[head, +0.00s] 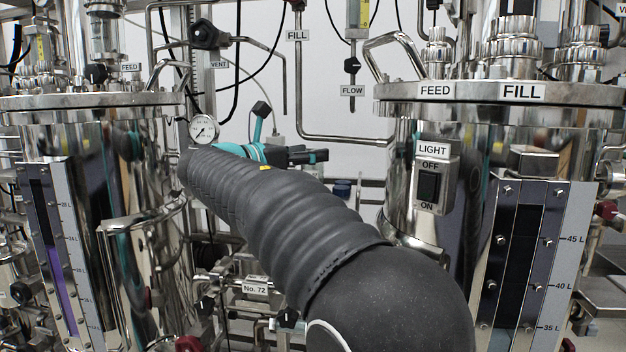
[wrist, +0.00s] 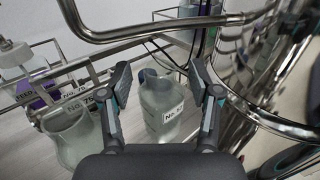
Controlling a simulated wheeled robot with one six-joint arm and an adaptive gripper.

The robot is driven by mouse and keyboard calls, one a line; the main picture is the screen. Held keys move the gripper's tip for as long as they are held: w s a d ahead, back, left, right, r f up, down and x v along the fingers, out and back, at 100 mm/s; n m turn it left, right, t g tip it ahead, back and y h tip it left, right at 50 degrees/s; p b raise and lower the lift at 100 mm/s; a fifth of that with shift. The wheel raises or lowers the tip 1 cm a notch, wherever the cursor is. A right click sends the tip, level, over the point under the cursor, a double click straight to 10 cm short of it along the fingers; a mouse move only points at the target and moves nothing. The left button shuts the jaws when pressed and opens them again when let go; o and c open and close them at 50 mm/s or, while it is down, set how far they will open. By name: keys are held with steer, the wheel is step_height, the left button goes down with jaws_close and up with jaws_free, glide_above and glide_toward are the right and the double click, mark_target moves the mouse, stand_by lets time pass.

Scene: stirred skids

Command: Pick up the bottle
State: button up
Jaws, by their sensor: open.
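In the wrist view a clear bottle (wrist: 165,118) with a bluish neck and a white label starting "No." stands between and beyond the fingers of my gripper (wrist: 160,78). The fingers are open, one on each side of the bottle in the picture. I cannot tell how far beyond the fingertips it is. In the head view my gripper (head: 305,156) points away past the end of my dark ribbed arm, and the labelled bottle cannot be made out there.
In the wrist view a clear vessel (wrist: 72,140) stands left of the bottle, beside a metal rack (wrist: 75,68). A bent steel pipe (wrist: 150,33) crosses above, and a shiny tank (wrist: 275,85) is close on the right. In the head view steel tanks (head: 400,150) flank my arm.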

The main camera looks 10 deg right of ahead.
steer(key=shift+x, duration=0.9)
jaws_close()
steer(key=shift+r, duration=0.1)
